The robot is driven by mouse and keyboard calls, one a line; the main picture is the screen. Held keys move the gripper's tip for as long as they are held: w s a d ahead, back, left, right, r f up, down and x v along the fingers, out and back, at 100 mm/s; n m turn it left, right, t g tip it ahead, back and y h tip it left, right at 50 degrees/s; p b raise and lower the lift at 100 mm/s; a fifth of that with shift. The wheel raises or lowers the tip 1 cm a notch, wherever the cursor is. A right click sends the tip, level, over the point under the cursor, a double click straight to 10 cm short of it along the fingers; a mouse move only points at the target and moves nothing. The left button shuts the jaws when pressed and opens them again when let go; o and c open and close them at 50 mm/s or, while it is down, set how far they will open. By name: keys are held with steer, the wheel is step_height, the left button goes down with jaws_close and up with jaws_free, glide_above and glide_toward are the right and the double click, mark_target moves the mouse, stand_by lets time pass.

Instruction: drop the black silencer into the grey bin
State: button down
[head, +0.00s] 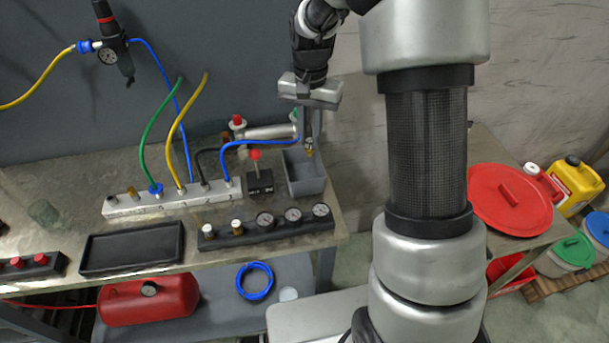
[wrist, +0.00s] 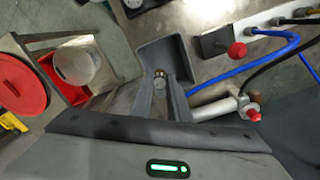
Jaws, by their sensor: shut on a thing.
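The grey bin (head: 305,188) stands on the bench's right end, open at the top; it also shows in the wrist view (wrist: 178,52). My gripper (head: 308,140) points down over the bin, its fingertips (wrist: 160,84) above the opening. It is shut on a small silencer (head: 309,151), which also shows in the wrist view (wrist: 159,75). The silencer's visible part looks brassy; the fingers hide much of it, so I cannot tell whether its body is black. It appears above the bin floor, not resting on it.
A black valve block (head: 260,182) with a red knob stands left of the bin. A gauge rack (head: 267,232) lies in front. The hose manifold (head: 170,198) and a silver cylinder (head: 268,131) are nearby. The bin's visible interior looks empty.

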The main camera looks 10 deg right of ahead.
step_height(320, 180, down, 5)
steer(key=b, duration=0.3)
steer(key=c, duration=1.6)
jaws_free()
steer(key=shift+r, duration=0.1)
steer(key=shift+r+p, duration=0.7)
steer(key=shift+r, duration=7.95)
